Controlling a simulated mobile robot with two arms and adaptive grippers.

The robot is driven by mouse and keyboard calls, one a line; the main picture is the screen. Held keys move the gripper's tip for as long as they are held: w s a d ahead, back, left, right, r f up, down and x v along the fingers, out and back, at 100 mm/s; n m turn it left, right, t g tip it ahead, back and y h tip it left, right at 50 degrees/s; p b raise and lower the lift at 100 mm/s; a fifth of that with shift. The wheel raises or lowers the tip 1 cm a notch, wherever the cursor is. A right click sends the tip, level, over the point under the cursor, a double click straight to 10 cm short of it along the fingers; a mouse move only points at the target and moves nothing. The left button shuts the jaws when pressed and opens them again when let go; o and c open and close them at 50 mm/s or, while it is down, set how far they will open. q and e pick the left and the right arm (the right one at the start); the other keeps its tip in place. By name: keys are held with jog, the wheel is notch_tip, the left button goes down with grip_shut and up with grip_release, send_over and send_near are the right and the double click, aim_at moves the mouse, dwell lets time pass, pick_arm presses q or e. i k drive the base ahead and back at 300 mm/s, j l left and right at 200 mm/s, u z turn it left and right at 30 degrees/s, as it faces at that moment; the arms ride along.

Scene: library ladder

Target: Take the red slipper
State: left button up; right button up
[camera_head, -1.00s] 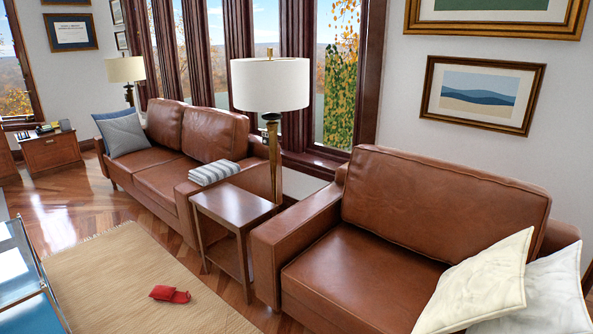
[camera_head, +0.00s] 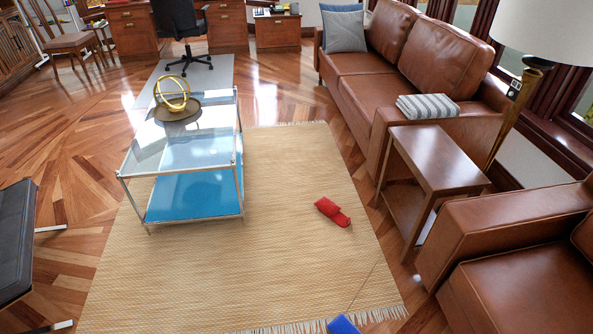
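A red slipper (camera_head: 332,212) lies on the tan rug (camera_head: 290,180), right of the glass coffee table and left of the wooden side table. It looks like a small red shape; whether it is one slipper or a pair I cannot tell. A blue object (camera_head: 343,324) at the bottom edge, by the rug's fringe, is cut off by the frame; I cannot tell what it is. Neither of my grippers shows in the head view.
The glass coffee table (camera_head: 134,159) with a gold ornament (camera_head: 172,94) stands on the rug's left. The side table (camera_head: 437,160), brown sofa (camera_head: 372,90) and armchair (camera_head: 530,280) bound the right. A dark seat (camera_head: 14,240) is at left. The front rug is mostly clear.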

aim_at(330, 209)
jog(key=i+j+u, duration=0.1)
jog(key=i+u, duration=0.3)
jog(key=i, duration=0.5)
jog(key=i+z, duration=0.25)
jog(key=z, duration=0.15)
jog(key=i+j+z, duration=0.15)
jog(key=z, duration=0.25)
jog(key=i+j+z, duration=0.2)
jog(key=z, duration=0.2)
jog(key=i+j, duration=0.05)
jog(key=i, duration=0.05)
